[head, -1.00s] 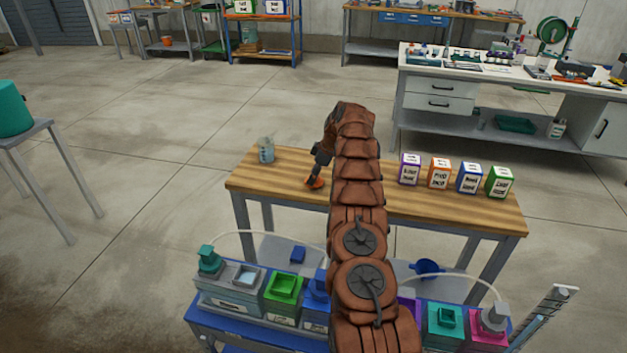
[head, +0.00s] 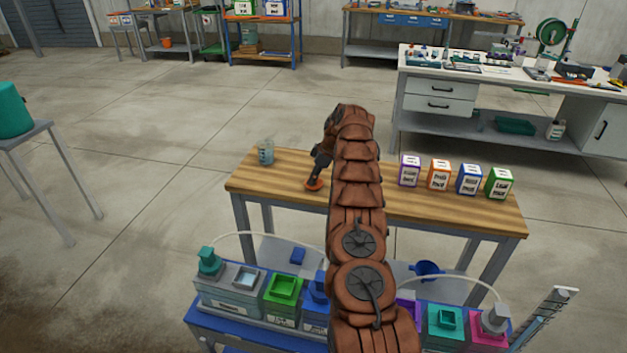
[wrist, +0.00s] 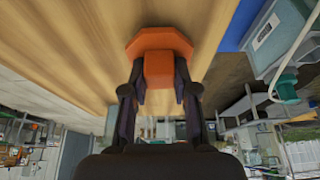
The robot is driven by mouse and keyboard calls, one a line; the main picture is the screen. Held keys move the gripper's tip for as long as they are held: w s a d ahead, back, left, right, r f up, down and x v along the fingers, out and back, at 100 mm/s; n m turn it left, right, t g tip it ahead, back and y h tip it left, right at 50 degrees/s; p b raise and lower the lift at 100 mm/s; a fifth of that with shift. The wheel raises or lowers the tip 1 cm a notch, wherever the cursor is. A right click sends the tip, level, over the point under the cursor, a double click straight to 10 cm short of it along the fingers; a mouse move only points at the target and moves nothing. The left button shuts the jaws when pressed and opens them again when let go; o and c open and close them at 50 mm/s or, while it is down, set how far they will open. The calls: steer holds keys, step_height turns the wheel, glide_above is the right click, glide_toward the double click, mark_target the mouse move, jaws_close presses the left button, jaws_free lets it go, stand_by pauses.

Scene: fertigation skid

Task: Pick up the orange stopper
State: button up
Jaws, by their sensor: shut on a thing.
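The orange stopper (head: 313,185) is at the left part of the wooden bench, under my gripper (head: 318,174). In the wrist view the stopper (wrist: 160,50) has a wide, many-sided flange and a narrower block. My gripper (wrist: 159,88) is shut on that block, with one dark finger on each side. The flange lies beyond the fingertips, against or close to the wooden top; I cannot tell whether it touches.
A grey-blue jar (head: 266,151) stands at the bench's back left. Several labelled boxes (head: 439,174) stand on its right part. The wooden bench top (head: 400,203) is clear between. A blue skid (head: 215,322) with coloured-lid tanks stands in front.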

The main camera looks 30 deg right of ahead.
mark_target(313, 188)
steer(key=shift+r+b, duration=0.45)
steer(key=shift+r, duration=1.3)
steer(key=shift+a+f+b, duration=0.15)
steer(key=shift+b, duration=0.5)
steer(key=s+b, duration=0.1)
steer(key=b, duration=0.2)
steer(key=s+a+b, duration=0.1)
steer(key=b, duration=0.2)
steer(key=shift+a+f, duration=0.15)
steer(key=shift+a, duration=0.15)
steer(key=shift+s+a+r+b, duration=0.15)
steer(key=shift+s+r+b, duration=0.15)
steer(key=shift+r, duration=0.1)
steer(key=shift+s+a+b, duration=0.7)
steer(key=shift+s+b, duration=0.1)
steer(key=shift+b, duration=0.15)
steer(key=shift+s+a+r, duration=0.15)
steer(key=shift+s+a, duration=0.05)
steer(key=shift+s, duration=0.05)
steer(key=s+a+r+b, duration=0.1)
steer(key=s+a+b, duration=0.4)
steer(key=s, duration=0.3)
steer(key=shift+a, duration=0.35)
